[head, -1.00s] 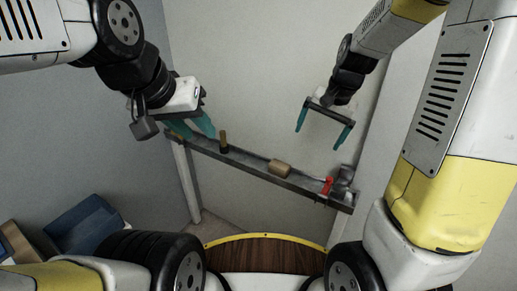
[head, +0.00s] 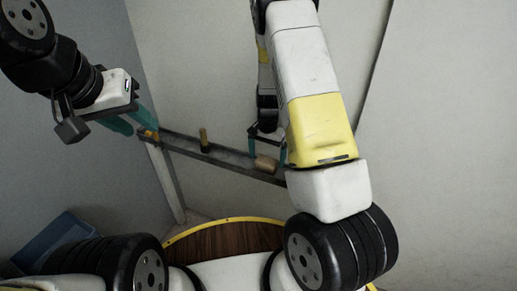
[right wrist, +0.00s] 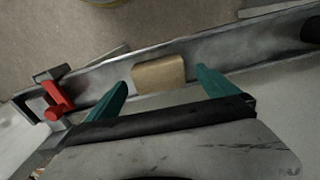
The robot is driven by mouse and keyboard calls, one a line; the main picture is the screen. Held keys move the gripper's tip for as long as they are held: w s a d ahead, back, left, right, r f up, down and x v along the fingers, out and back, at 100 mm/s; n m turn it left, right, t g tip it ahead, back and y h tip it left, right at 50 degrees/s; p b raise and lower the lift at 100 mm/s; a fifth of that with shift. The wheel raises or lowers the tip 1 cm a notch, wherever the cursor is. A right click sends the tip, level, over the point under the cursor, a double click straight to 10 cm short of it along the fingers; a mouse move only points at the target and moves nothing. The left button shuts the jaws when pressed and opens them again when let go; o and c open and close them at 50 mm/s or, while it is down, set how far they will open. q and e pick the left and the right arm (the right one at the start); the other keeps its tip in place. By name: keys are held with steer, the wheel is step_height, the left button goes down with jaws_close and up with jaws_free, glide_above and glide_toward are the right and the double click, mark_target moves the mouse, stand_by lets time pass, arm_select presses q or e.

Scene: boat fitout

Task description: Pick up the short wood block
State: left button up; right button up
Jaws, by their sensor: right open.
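The short wood block (head: 265,163) is a tan block lying on the narrow grey metal shelf (head: 225,157). In the right wrist view the block (right wrist: 158,73) lies just beyond and between the fingertips of my right gripper (right wrist: 163,84). That gripper is open, with teal fingers apart and nothing between them. In the head view my right gripper (head: 267,150) is at the block, partly hidden by my own arm. My left gripper (head: 137,122) is at the shelf's left end. Its teal fingers look apart.
A red-handled clamp (right wrist: 57,98) sits on the shelf to one side of the block. A dark upright object with a tan top (head: 204,139) stands on the shelf left of the block. A blue bin (head: 58,240) is at the lower left. A wall rises behind the shelf.

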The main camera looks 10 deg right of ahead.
steer(key=shift+s+f, duration=0.1)
steer(key=shift+f, duration=1.25)
steer(key=c, duration=1.5)
steer(key=shift+r, duration=0.1)
